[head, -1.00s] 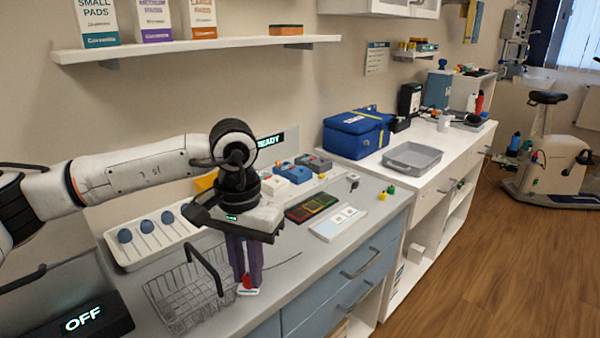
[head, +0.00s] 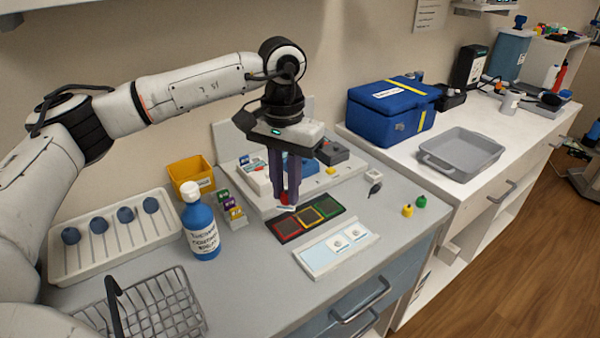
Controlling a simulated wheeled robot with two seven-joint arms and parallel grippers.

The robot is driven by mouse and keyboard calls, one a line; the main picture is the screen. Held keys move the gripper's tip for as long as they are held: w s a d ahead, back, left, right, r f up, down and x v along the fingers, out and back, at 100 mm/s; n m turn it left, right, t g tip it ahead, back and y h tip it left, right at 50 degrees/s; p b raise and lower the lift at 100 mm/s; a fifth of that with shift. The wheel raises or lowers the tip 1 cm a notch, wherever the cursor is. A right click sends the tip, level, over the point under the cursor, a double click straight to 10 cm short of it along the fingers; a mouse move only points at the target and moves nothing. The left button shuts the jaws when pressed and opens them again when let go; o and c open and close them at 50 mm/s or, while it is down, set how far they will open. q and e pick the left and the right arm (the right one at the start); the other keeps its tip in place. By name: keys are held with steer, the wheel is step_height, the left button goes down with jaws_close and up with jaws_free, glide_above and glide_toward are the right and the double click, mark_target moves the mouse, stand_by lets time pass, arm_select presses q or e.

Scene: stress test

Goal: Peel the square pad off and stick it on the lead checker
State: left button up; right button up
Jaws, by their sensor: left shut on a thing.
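My left gripper (head: 287,203) points down with its dark fingers shut on a small red and white thing (head: 284,199), mostly hidden between them. It is just above or behind the far edge of a dark board with red, yellow and green panels (head: 306,218); contact cannot be told. In front of that board lies a pale card (head: 320,262) with two white square pads (head: 338,243) on its right part; its left part is bare. No label marks the lead checker. A device base (head: 343,178) with blue and grey blocks stands behind the gripper, partly hidden. My right gripper is out of view.
A blue bottle (head: 201,228), yellow bin (head: 190,175) and small coloured packets (head: 229,206) stand left of the gripper. A white tray (head: 105,262) and wire basket (head: 150,305) are further left. Small yellow and green pieces (head: 413,205) lie right. Bare counter surrounds the card.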

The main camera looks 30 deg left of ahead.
mark_target(286, 202)
arm_select(q)
steer(key=shift+w+f, duration=0.1)
steer(key=shift+w, duration=0.05)
steer(key=shift+f+b, duration=0.5)
step_height(286, 202, down, 2)
steer(key=shift+f+b, duration=0.2)
steer(key=shift+b, duration=0.65)
steer(key=shift+f+b, duration=0.5)
steer(key=shift+f, duration=0.45)
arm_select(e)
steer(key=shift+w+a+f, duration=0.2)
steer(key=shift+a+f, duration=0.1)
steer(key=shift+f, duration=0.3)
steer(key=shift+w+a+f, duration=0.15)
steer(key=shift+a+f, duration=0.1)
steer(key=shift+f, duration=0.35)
arm_select(q)
steer(key=shift+s, duration=0.2)
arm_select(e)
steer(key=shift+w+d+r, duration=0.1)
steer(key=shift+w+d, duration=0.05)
arm_select(q)
steer(key=shift+f+b, duration=0.55)
steer(key=shift+f, duration=0.05)
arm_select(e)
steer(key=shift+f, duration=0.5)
